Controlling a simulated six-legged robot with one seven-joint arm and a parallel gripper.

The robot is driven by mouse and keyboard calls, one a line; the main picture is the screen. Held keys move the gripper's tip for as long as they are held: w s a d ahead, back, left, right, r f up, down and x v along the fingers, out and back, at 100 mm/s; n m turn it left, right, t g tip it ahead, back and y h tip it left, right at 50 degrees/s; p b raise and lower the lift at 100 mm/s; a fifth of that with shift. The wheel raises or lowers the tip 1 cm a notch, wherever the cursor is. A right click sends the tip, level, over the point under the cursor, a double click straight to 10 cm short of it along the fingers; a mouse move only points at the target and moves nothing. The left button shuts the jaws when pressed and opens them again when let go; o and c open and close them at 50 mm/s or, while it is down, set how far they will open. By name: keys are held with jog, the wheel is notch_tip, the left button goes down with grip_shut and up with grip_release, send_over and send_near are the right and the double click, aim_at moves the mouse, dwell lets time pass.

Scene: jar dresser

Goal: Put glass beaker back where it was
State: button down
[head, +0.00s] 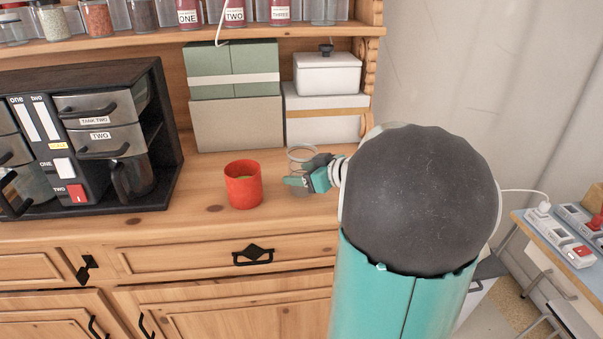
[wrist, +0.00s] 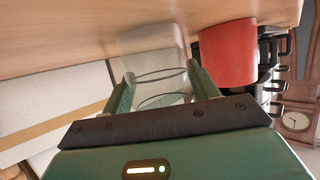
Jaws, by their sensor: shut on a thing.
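The glass beaker (wrist: 155,62) is clear and shows between the two fingers of my gripper (wrist: 158,85) in the wrist view. My gripper is shut on it. In the head view, the beaker's rim (head: 302,153) shows just above my gripper (head: 300,182), over the dresser top (head: 210,208) to the right of the red cup. Part of the beaker is hidden by the gripper. I cannot tell whether its base touches the wood.
A red cup (head: 243,186) stands close to the left of the beaker. A black coffee machine (head: 160,130) is at the left. Stacked boxes (head: 235,120) and a white lidded container (head: 327,75) stand behind. A shelf of jars (head: 150,45) runs above.

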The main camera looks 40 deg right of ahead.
jog(key=shift+f, duration=0.15)
jog(key=shift+c, duration=2.1)
grip_release()
